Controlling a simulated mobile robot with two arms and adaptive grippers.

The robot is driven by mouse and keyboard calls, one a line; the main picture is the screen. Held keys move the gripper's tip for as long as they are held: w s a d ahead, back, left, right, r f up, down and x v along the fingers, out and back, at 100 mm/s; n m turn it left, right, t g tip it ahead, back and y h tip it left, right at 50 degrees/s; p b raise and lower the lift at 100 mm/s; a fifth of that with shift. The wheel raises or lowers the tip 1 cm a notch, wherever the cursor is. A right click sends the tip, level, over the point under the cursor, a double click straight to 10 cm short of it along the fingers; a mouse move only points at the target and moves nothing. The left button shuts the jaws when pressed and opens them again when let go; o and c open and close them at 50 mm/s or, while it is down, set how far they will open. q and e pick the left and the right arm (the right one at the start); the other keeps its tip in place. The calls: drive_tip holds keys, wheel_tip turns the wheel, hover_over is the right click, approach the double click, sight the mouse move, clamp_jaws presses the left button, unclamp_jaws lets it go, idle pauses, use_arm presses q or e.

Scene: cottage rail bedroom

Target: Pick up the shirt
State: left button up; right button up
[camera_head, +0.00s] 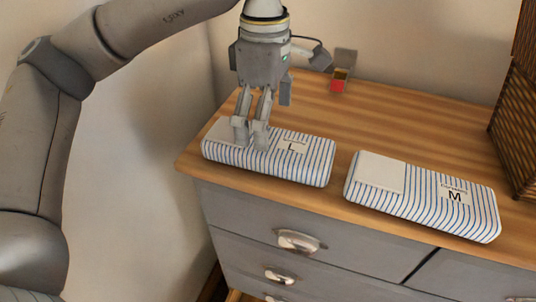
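Two folded blue-and-white striped shirts lie on the wooden dresser top. The shirt labelled L (312,160) is at the left, near the front edge. The shirt labelled M (430,197) is to its right, with a gap between them. My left gripper (251,142) points down at the left part of the L shirt. Its fingertips overlap that shirt in the picture, with a narrow gap between them. Whether they touch or grip it is unclear, and they hide part of its top. My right gripper is out of view.
The dresser top (400,125) is clear behind the shirts. A small box with a red part (338,85) stands at the back near the wall. A dark woven basket (515,130) stands at the right. Drawers with metal handles (299,241) are below the front edge.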

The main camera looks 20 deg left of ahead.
use_arm(q)
drive_tip(key=shift+f, duration=0.35)
drive_tip(key=f+b, duration=0.1)
drive_tip(key=f, duration=0.1)
drive_tip(key=f+b, duration=0.1)
drive_tip(key=f, duration=0.1)
drive_tip(key=shift+d+f, duration=0.2)
drive_tip(key=shift+f, duration=0.1)
drive_tip(key=shift+w, duration=0.1)
drive_tip(key=shift+c, duration=1.1)
drive_tip(key=shift+r, duration=0.1)
drive_tip(key=c, duration=0.8)
drive_tip(key=shift+c, duration=0.2)
